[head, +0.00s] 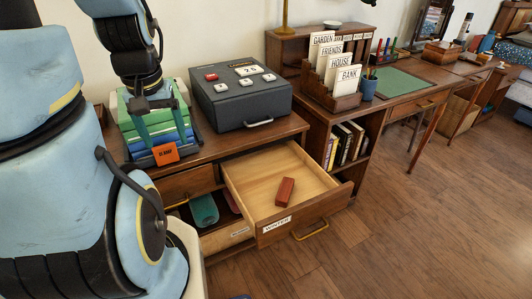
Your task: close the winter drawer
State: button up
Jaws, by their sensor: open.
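The winter drawer (325,212) is the wooden drawer with the "WINTER" label on its front. It is pulled well out of the cabinet (285,127) and has a brass handle. A reddish-brown block (285,191) lies inside on the drawer floor. My gripper (162,134) is at the upper left, in front of the stack of green and blue boxes on the cabinet top. It is open, with nothing seen between its fingers, and it is well apart from the drawer. My arm hides part of the cabinet's left side.
A second drawer (228,237), left of the winter drawer, is also out and holds a teal item (204,210). A dark box (240,98) with buttons stands on the cabinet. A bookshelf and desk stand to the right. The floor (400,240) at right is clear.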

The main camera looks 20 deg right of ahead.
aim_at(254, 181)
jog(key=j+z, duration=0.5)
jog(key=z, duration=0.2)
jog(key=k+j+z, duration=0.1)
jog(key=z, duration=0.3)
jog(key=j, duration=0.1)
